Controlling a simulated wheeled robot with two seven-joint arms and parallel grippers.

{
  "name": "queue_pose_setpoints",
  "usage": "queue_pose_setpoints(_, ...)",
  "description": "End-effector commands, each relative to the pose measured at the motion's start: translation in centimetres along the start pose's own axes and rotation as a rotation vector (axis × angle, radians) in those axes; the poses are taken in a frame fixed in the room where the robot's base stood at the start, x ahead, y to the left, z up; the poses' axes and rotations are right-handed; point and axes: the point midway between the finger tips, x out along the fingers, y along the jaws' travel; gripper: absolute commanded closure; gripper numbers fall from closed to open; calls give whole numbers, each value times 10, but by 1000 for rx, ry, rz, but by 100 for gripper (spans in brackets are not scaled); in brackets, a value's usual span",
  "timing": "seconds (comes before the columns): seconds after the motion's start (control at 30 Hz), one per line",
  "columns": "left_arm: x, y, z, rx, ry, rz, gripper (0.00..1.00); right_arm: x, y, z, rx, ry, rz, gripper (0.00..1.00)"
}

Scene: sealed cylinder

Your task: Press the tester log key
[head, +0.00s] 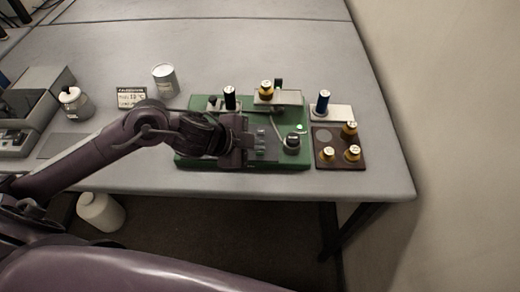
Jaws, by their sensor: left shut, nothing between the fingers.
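The tester appears to be the green board (188,160) on the table, with several fittings on it and a small lit green light (300,127) at its right side. A dark round knob-like part (291,141) stands at its right front. I cannot tell which small part is the log key. My left gripper (246,145) is shut and empty, low over the middle of the board, and hides part of it. I cannot tell whether it touches anything. My right gripper is not in view.
A can (164,80), a small sign (131,96) and a lidded jar (73,102) stand left. The table's front edge (380,194) is close.

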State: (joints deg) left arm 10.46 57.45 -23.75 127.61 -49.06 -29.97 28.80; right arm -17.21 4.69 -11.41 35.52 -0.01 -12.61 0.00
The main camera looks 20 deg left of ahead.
Motion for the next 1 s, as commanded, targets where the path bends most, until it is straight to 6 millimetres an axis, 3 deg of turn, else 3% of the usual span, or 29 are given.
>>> queue_pose_setpoints(1.0,5,4,4,0,-1,1,100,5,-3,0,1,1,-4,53)
